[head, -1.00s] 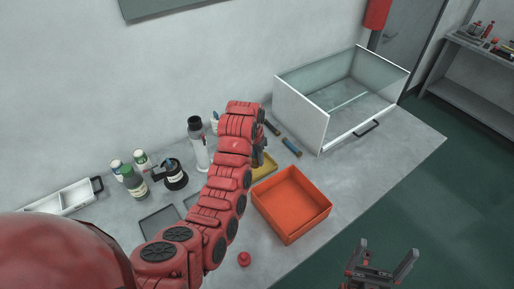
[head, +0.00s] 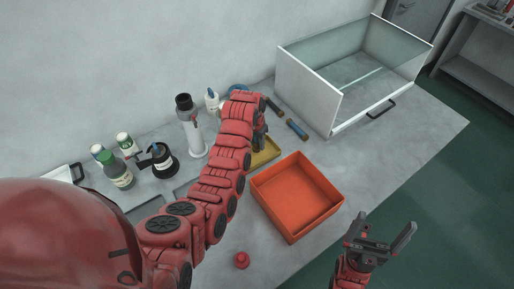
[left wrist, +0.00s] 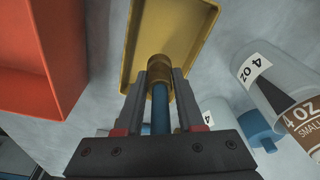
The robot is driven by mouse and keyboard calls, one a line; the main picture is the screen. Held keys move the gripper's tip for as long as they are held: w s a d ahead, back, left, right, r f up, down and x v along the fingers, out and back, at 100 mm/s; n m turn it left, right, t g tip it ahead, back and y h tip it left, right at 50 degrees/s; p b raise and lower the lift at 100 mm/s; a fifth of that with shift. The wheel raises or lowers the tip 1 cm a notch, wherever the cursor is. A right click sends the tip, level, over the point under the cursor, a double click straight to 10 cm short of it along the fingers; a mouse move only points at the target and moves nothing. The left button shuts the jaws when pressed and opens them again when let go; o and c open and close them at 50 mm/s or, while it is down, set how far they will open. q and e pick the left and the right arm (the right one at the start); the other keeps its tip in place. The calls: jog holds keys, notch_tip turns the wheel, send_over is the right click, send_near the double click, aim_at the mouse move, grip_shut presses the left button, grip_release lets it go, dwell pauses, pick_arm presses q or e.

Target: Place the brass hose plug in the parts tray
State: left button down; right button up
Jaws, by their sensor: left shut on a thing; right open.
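The brass hose plug (left wrist: 158,68) is held between the fingers of my left gripper (left wrist: 160,78) in the left wrist view, with a blue shaft running down from it. It overlaps the near end of a shallow yellow tray (left wrist: 178,28); whether it touches the tray I cannot tell. In the head view the yellow tray (head: 265,155) is partly hidden by my left arm, and my left gripper (head: 262,140) is over its far part. The plug is hidden there. My right gripper (head: 382,238) is open and empty, in front of the bench.
An orange box (head: 297,197) stands right of the yellow tray. A glass-walled case (head: 352,80) is behind. Bottles (head: 117,170) and a clear cylinder (head: 191,125) stand left. A blue-handled tool (head: 297,129) and a red knob-like piece (head: 241,260) lie on the bench.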

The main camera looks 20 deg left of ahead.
aim_at(257, 149)
pick_arm(q)
notch_tip(257, 149, down, 3)
jog(key=shift+r+p, duration=0.1)
jog(key=shift+p, duration=0.65)
jog(key=shift+f, duration=0.55)
jog(key=shift+f, duration=0.15)
jog(key=c, duration=0.5)
grip_release()
jog(key=shift+c, duration=0.2)
